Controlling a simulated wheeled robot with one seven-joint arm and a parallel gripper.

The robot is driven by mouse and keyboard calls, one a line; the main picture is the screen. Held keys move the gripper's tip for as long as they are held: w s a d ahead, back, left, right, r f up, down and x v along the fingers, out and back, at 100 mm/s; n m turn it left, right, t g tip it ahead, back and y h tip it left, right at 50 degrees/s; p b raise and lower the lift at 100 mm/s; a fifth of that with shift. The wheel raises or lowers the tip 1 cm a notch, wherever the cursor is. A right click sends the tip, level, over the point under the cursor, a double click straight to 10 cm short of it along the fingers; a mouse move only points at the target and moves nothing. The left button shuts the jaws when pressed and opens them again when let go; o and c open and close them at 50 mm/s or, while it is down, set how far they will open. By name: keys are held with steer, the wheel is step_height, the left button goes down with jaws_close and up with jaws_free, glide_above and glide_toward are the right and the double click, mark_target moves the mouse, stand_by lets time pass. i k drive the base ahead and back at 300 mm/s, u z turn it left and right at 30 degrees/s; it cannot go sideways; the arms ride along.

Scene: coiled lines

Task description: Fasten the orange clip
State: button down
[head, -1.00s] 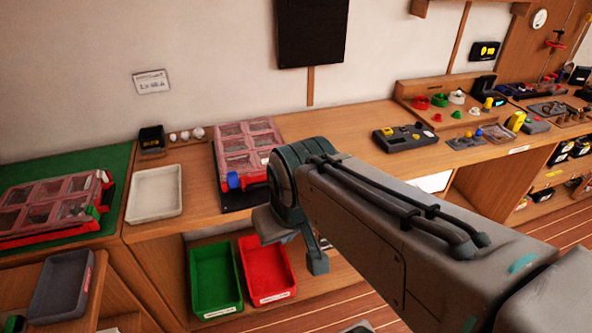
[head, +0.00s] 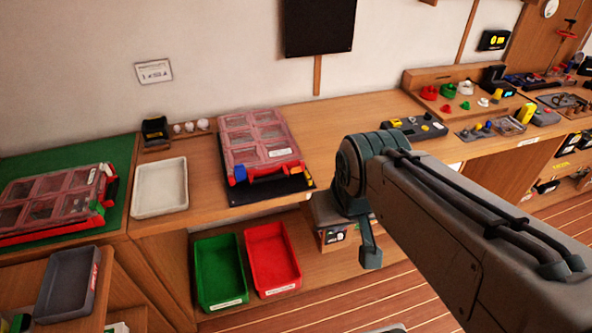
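A red case with a clear compartment lid (head: 258,136) lies on a dark mat on the wooden bench. Its front edge carries a blue clip (head: 240,173) at the left and what looks like the orange clip (head: 290,166) at the right, beside the dark handle. The clip is too small to tell whether it is up or down. My gripper (head: 368,243) points down to the right of the case, in front of the bench edge, apart from the clip.
A second red case (head: 54,200) lies on a green mat at the left. A white tray (head: 160,188) stands between the cases. Green (head: 221,270) and red (head: 271,258) bins sit below the bench. A control box (head: 416,128) stands behind my arm.

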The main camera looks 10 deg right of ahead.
mark_target(294, 170)
steer(key=z, duration=0.2)
steer(key=k, duration=0.45)
steer(key=z, duration=0.55)
steer(key=k, duration=0.9)
steer(key=u, duration=0.05)
steer(key=i, duration=0.4)
steer(key=u, duration=0.95)
steer(key=i, duration=1.15)
steer(key=z, duration=0.1)
